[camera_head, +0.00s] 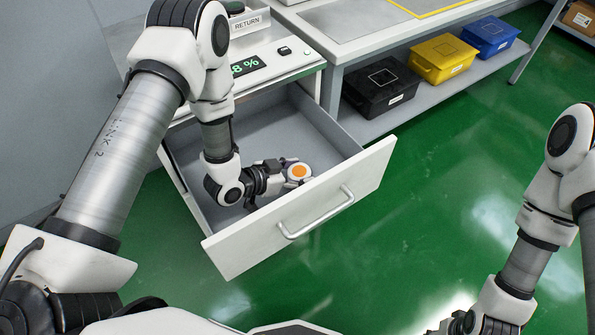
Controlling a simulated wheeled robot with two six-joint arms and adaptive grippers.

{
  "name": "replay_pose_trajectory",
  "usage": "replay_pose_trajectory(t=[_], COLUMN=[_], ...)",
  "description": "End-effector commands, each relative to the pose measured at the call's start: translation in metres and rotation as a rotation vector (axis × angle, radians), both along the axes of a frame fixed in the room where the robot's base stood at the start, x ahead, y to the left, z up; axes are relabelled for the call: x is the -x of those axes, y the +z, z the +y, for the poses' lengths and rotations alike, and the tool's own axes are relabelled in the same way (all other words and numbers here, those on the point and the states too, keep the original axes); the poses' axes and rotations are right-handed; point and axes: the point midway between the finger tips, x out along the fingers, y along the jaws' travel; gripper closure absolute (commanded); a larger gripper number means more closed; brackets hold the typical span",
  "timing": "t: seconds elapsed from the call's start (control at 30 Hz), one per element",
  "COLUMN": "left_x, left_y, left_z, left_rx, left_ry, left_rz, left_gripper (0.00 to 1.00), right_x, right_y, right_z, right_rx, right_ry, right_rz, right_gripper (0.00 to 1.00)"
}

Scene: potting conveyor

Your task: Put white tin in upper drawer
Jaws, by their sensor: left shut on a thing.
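The white tin (299,171), round with an orange disc on its top, is in the open upper drawer (280,122), close behind the drawer's front panel. My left gripper (284,174) reaches down into the drawer and is shut on the tin from its left side. Whether the tin touches the drawer floor, I cannot tell. The drawer is pulled well out below the counter and has a long bar handle (317,212) on its white front. My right gripper (455,325) is only partly in view at the bottom edge; its fingers do not show clearly.
The counter (300,55) above the drawer carries a green percent display (247,65) and a RETURN sign (246,24). Black (382,88), yellow (442,58) and blue (489,36) bins stand on a low shelf to the right. The green floor before the drawer is clear.

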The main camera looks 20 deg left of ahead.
Motion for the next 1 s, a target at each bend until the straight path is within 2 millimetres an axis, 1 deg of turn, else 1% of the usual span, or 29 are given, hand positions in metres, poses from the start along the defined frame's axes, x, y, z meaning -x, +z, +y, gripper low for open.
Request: replay_pose_trajectory(t=[0.07, 0.1, 0.17, 0.43, 0.53, 0.57, 0.67, 0.83, 0.9, 1.0], left_x=[0.000, 0.000, 0.000, 0.000, 0.000, 0.002, 0.013, 0.039, 0.045, 0.051], left_y=[-0.004, -0.004, -0.003, -0.003, 0.003, 0.003, 0.010, 0.028, 0.033, 0.036], left_z=[0.000, 0.000, 0.000, 0.000, 0.000, 0.002, 0.011, 0.031, 0.037, 0.040], left_rx=[0.000, 0.000, 0.000, 0.000, 0.000, 0.001, 0.002, 0.004, 0.002, 0.002], left_ry=[0.000, 0.000, 0.000, 0.000, 0.000, 0.002, 0.004, 0.006, 0.006, 0.002], left_rz=[0.000, 0.000, 0.000, 0.000, 0.000, 0.001, 0.003, 0.002, 0.002, 0.000], left_gripper=[0.78, 0.37, 0.16, 0.15, 0.15, 0.15, 0.15, 0.15, 0.15, 0.15], right_x=[0.000, 0.000, 0.000, 0.000, 0.000, 0.000, 0.000, 0.000, 0.000, 0.000], right_y=[-0.003, -0.003, -0.002, -0.002, 0.002, 0.001, 0.001, 0.003, 0.004, 0.004], right_z=[0.000, 0.000, 0.000, 0.000, 0.000, 0.000, 0.000, 0.000, 0.000, 0.000], right_rx=[0.000, 0.000, 0.000, 0.000, 0.000, 0.000, 0.000, 0.000, 0.000, 0.000], right_ry=[0.000, 0.000, 0.000, 0.000, 0.000, 0.000, 0.000, 0.000, 0.000, 0.000], right_rz=[0.000, 0.000, 0.000, 0.000, 0.000, 0.000, 0.000, 0.000, 0.000, 0.000], right_gripper=[0.60, 0.60, 0.60, 0.60, 0.60, 0.60, 0.60, 0.60, 0.60, 0.60])
